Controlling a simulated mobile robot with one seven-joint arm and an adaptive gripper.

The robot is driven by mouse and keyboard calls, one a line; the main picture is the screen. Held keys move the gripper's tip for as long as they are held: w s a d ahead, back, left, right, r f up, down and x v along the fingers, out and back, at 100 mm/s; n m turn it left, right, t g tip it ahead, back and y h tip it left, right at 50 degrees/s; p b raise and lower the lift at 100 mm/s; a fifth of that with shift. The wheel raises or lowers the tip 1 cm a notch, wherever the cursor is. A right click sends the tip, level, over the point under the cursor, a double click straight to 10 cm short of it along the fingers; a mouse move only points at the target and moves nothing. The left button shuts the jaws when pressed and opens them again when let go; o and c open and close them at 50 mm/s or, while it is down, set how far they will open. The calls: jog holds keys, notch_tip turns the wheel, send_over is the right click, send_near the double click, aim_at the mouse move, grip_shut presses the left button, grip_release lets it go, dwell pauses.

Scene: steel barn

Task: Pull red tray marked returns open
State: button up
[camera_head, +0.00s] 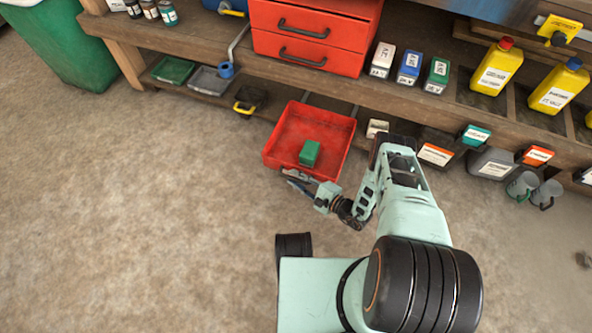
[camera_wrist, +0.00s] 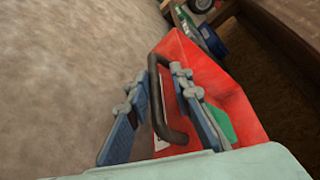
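The red tray (camera_head: 276,148) sticks out from under the wooden workbench in the head view, with a green block (camera_head: 310,153) inside it. Its front faces my arm. My gripper (camera_head: 297,180) is at the tray's front edge. In the wrist view the red tray (camera_wrist: 232,92) has a dark curved handle (camera_wrist: 168,105) and a pale label, partly hidden behind the handle; its text is not readable. My gripper (camera_wrist: 158,100) is open, with one blue finger on each side of the handle and gaps showing. The green block (camera_wrist: 220,122) is partly hidden by a finger.
A red drawer cabinet (camera_head: 305,38) stands on the bench above. Small green and grey trays (camera_head: 173,70) lie on the lower shelf at left. Labelled boxes (camera_head: 435,154) and mugs (camera_head: 546,194) sit to the right. The floor (camera_head: 140,210) at left is clear.

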notch_tip(320, 180, up, 9)
jog(key=shift+w, duration=0.15)
jog(key=shift+r, duration=0.1)
dwell(0.7)
